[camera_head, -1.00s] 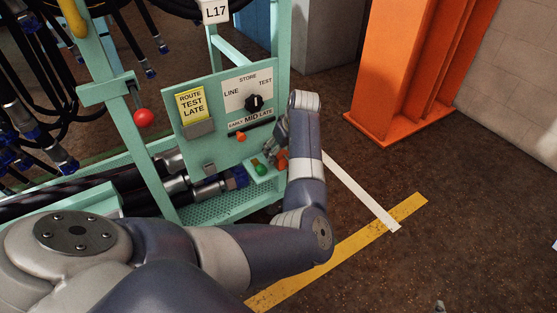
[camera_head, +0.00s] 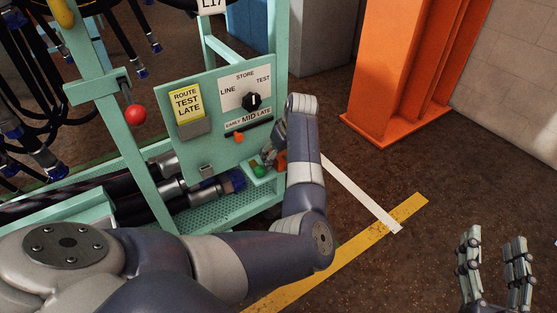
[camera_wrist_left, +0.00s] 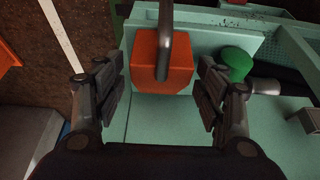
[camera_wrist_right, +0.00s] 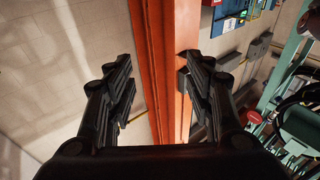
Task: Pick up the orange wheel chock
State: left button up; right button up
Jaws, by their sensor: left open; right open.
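The orange wheel chock (camera_wrist_left: 160,64) is a blocky piece with a grey curved handle over it. It sits on a pale green ledge (camera_head: 262,177) of the frame and is mostly hidden by my left gripper and arm in the head view (camera_head: 281,160). My left gripper (camera_wrist_left: 160,82) is open. Its fingers stand on either side of the chock in the left wrist view, with visible gaps and no clear contact. My right gripper (camera_head: 494,248) is open and empty at the lower right, far from the chock.
A panel with a black dial (camera_head: 250,101) rises behind the ledge. Dark hoses (camera_head: 120,195) run at the left. An orange column (camera_head: 400,75) stands at the back right. Floor with yellow tape (camera_head: 350,245) is clear.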

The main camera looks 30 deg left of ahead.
pick_arm(q)
jog(key=c, duration=1.3)
